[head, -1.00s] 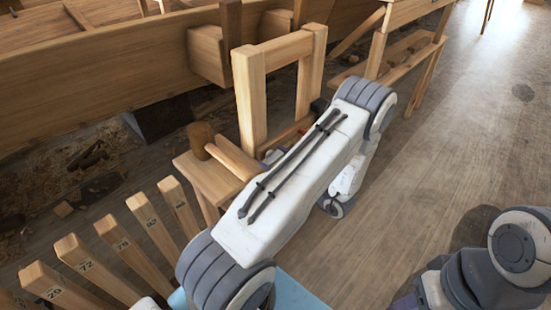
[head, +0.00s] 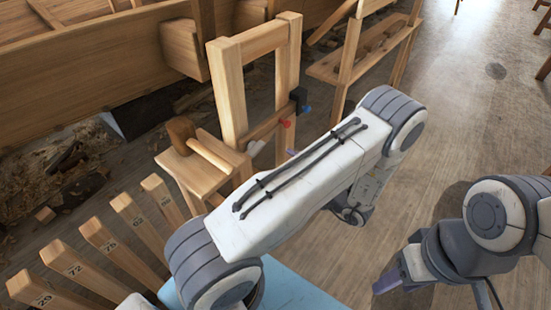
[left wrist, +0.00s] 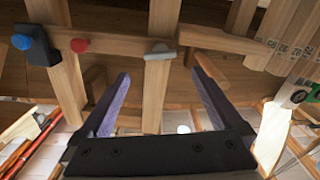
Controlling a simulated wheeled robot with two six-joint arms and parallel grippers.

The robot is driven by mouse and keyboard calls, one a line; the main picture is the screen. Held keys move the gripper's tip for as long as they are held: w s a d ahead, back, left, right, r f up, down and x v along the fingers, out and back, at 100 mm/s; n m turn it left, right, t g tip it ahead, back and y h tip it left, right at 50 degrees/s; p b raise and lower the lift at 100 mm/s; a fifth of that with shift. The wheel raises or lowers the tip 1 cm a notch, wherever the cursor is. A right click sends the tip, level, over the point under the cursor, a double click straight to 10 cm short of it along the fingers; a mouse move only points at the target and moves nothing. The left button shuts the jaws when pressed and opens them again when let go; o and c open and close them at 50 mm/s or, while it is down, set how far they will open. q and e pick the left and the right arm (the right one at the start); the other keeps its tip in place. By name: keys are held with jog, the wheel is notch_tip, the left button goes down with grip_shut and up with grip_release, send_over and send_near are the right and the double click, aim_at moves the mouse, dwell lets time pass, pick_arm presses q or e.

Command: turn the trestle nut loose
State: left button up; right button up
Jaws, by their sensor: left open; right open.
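The wooden trestle frame (head: 232,95) stands beside the hull, with a crossbar low between its posts. On the crossbar are a black block (head: 298,97) with a blue knob (head: 307,110), a red knob (head: 285,123) and a pale grey piece (head: 256,148). I cannot tell which is the nut. The left wrist view shows the blue knob (left wrist: 22,41), red knob (left wrist: 80,46) and grey piece (left wrist: 160,50) along the bar. My left gripper (left wrist: 162,82) is open and empty, facing the grey piece and apart from it; my arm mostly hides it in the head view. My right gripper (head: 437,290) is open at lower right.
A mallet (head: 183,135) lies on a small wooden stand (head: 190,172) left of the trestle. Several numbered wooden slats (head: 75,265) stand at lower left. A shelved wooden rack (head: 370,55) stands behind. The floor (head: 470,120) at right is clear.

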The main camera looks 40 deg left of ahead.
aim_at(259, 151)
pick_arm(q)
jog(key=shift+d, duration=0.15)
jog(key=c, duration=0.8)
jog(key=shift+r+m+p, duration=0.1)
jog(key=shift+m+p, duration=0.25)
jog(key=shift+m, duration=0.55)
jog(key=shift+c, duration=0.4)
jog(key=a+m+p, duration=0.1)
jog(key=a+m, duration=0.2)
jog(key=m, duration=0.2)
jog(key=a+m+p, duration=0.1)
jog(key=a+m, duration=0.2)
jog(key=m, duration=0.2)
jog(key=a+m+p, duration=0.1)
jog(key=a+m, duration=0.2)
jog(key=m, duration=0.3)
jog(key=shift+w+a+p, duration=0.3)
jog(key=shift+w, duration=0.05)
grip_shut()
